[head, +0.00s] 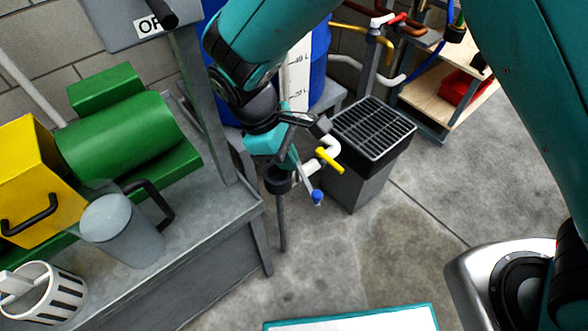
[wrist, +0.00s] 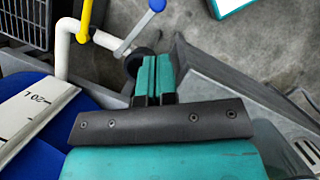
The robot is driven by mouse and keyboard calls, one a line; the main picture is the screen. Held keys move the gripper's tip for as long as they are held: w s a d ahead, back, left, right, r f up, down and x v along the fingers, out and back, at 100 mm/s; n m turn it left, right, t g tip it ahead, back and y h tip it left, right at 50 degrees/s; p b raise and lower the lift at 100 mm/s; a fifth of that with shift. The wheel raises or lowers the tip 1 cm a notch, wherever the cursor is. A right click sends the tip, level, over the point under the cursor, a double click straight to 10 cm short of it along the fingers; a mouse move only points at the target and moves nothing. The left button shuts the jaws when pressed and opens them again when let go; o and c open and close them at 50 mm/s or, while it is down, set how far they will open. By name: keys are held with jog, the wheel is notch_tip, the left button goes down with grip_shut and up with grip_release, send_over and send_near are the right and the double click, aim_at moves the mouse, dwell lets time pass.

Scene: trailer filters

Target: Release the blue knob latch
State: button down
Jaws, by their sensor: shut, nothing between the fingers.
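The blue knob (head: 317,197) sits on the end of a light grey lever (head: 307,180) that hangs down and outward from a white pipe (head: 328,152). In the wrist view the blue knob (wrist: 157,5) is at the top edge, with the grey lever (wrist: 136,30) slanting down-left from it to the white pipe (wrist: 62,45). My gripper (head: 270,156) is above and left of the knob in the head view, apart from it. In the wrist view my gripper's (wrist: 155,62) teal fingers are together and empty. They lie below the knob in that picture and partly cover a dark round fitting.
A yellow handle (head: 328,160) is on the same pipe, close beside the lever. A grated drain box (head: 372,135) stands behind it. A blue barrel (head: 320,60) is behind my arm. A bench with a green motor (head: 125,135) is at left. The floor in front is clear.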

aim_at(307, 179)
jog(key=b+x, duration=0.1)
jog(key=x, duration=0.7)
jog(key=shift+f+b, duration=0.2)
jog(key=shift+b, duration=0.15)
jog(key=shift+s+d+r, duration=0.1)
